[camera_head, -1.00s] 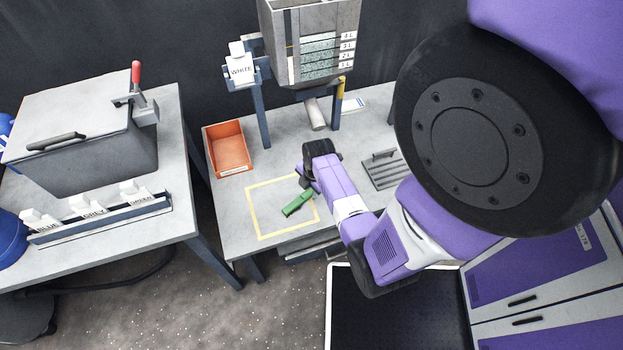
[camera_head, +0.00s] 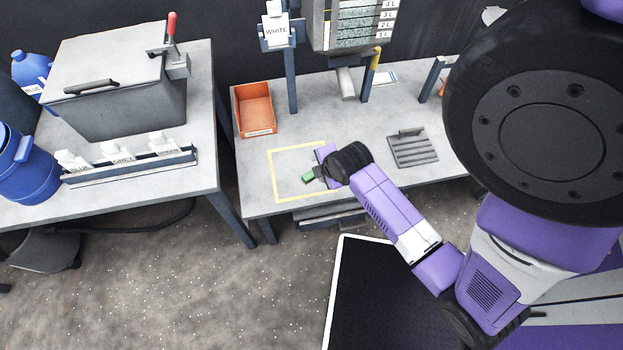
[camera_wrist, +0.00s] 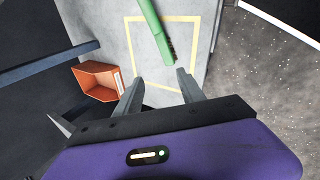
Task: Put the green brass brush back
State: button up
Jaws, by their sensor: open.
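The green brush (camera_head: 308,178) shows in the head view at the yellow-outlined square (camera_head: 272,172) on the right-hand workbench, mostly hidden by my gripper (camera_head: 319,172). In the wrist view the green brush (camera_wrist: 151,28) runs down from the top edge, with dark bristles near its lower end. My gripper (camera_wrist: 159,77) is open there, its two fingers apart. The brush's lower end lies just beyond and between the fingertips, not visibly gripped. I cannot tell whether the fingers touch it.
A second table (camera_head: 190,115) with a lidded box stands left, across a gap.

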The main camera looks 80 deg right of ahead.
jog(key=s+a+r+m+t+y, duration=0.1)
jog(key=a+r+t, duration=0.4)
jog(key=a+r, duration=0.8)
jog(key=s+a+r+m+t+y, duration=0.1)
jog(key=a+r+m+t+y, duration=0.2)
jog(key=a+r, duration=1)
notch_tip(320, 180, up, 2)
jog(key=m+t, duration=0.3)
jog(key=shift+a+y, duration=0.25)
jog(key=shift+y, duration=0.05)
jog(key=shift+r, duration=0.1)
